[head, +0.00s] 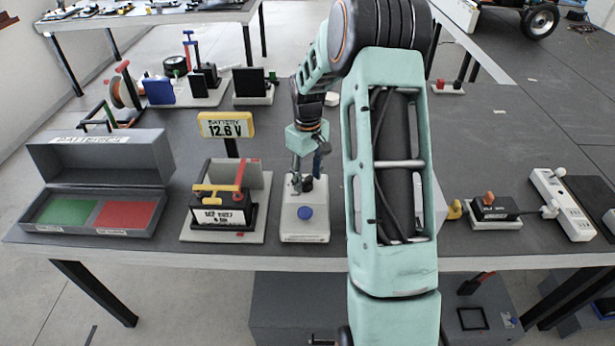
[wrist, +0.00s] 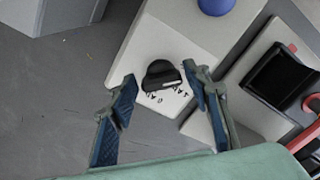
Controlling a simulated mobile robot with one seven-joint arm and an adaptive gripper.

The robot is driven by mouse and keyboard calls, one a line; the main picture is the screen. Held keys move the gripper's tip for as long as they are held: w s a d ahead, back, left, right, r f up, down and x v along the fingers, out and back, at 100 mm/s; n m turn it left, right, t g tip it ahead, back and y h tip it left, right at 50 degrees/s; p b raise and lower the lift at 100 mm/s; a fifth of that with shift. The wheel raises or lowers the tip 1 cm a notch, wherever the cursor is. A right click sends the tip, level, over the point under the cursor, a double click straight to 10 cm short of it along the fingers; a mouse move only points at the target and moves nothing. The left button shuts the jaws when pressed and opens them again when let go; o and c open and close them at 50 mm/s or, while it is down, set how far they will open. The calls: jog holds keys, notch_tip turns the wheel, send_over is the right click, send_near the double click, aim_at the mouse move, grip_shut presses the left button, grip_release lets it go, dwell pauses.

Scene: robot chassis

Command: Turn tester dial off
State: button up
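The tester is a white box (head: 304,232) with a blue button (head: 306,213) near its front and a black dial behind it, mostly hidden by my gripper in the head view. In the wrist view the black dial (wrist: 163,75) sits on the white tester face (wrist: 185,42), beside printed lettering that I cannot read fully. The blue button (wrist: 215,5) is at the top edge. My gripper (wrist: 160,74) is open, with one blue-padded finger left of the dial and one right, and gaps on both sides. It points down over the tester in the head view (head: 304,176).
Left of the tester stands a battery stand (head: 222,237) with red and yellow clamps and a yellow display (head: 226,125) reading 12.6 V. An open grey bin (head: 100,180) with green and red halves is further left. A power strip (head: 562,205) lies at right.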

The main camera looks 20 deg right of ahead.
aim_at(308, 180)
jog(key=shift+o, duration=0.7)
notch_tip(308, 180, up, 12)
jog(key=shift+s+d, duration=0.1)
dwell(0.3)
